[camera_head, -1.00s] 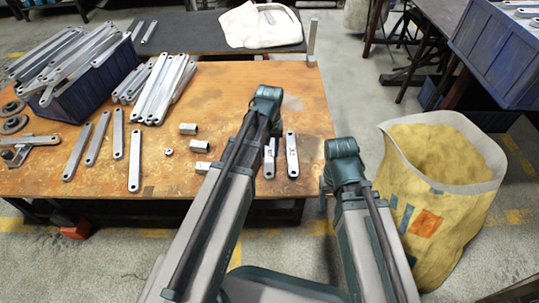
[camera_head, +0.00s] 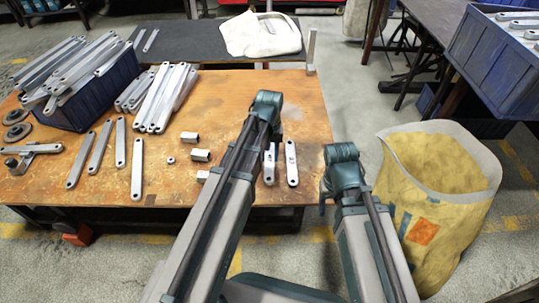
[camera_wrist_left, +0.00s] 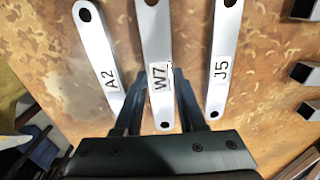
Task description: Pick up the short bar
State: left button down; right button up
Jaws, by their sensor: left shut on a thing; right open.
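Three flat grey bars with labels lie side by side in the left wrist view: A2 (camera_wrist_left: 97,55), W7 (camera_wrist_left: 156,35) and J5 (camera_wrist_left: 222,60). My left gripper (camera_wrist_left: 158,85) has its fingers on both sides of bar W7, near its lower end, and is shut on it. I cannot tell whether W7 is clear of the tabletop. In the head view two labelled bars (camera_head: 291,165) show just right of my left arm; the left one is partly covered by the arm. My left gripper is hidden behind that arm there.
A blue crate (camera_head: 95,103) heaped with long bars stands at the left of the wooden table (camera_head: 60,185). More bars (camera_head: 137,168) and short square tubes (camera_head: 200,155) lie left of my left arm. A yellow sack (camera_head: 440,180) stands right of my right arm.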

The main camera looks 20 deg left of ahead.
pick_arm(q)
jog(key=shift+r+p, duration=0.5)
jog(key=shift+r, duration=0.45)
jog(key=s+a, duration=0.3)
jog(key=s, duration=0.1)
jog(key=s+a, duration=0.4)
jog(key=s+a+r+p, duration=0.1)
jog(key=s+a, duration=0.2)
jog(key=a, duration=0.1)
jog(key=shift+s, duration=0.4)
pick_arm(e)
notch_tip(320, 180, up, 3)
jog(key=shift+f, duration=0.1)
